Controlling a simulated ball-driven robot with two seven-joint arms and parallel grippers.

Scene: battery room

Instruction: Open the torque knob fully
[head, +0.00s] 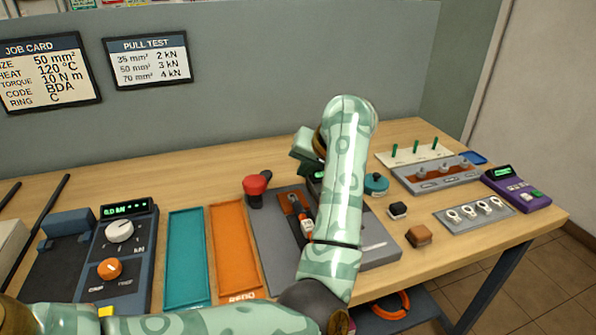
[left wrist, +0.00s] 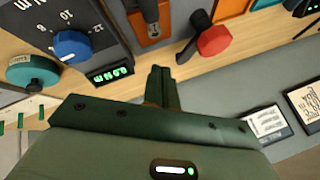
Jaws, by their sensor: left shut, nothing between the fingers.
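The torque knob is the blue knob (left wrist: 72,46) on a dark panel marked N m, with 8, 10 and 12 printed around it. A white mark shows on its rim. A small green-lit display (left wrist: 110,74) sits beside it. In the head view my own arm hides the knob. My left gripper (left wrist: 163,75) has its fingers together with nothing between them, apart from the knob, which lies to their left in the wrist view. In the head view the gripper's body (head: 304,147) shows behind my arm; its fingertips are hidden. My right gripper is not in view.
A red-topped lever (head: 256,185) stands left of my arm and a teal round piece (head: 376,183) right of it. Teal (head: 186,260) and orange trays (head: 235,250) lie on the bench. A grey wall (head: 230,90) stands behind.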

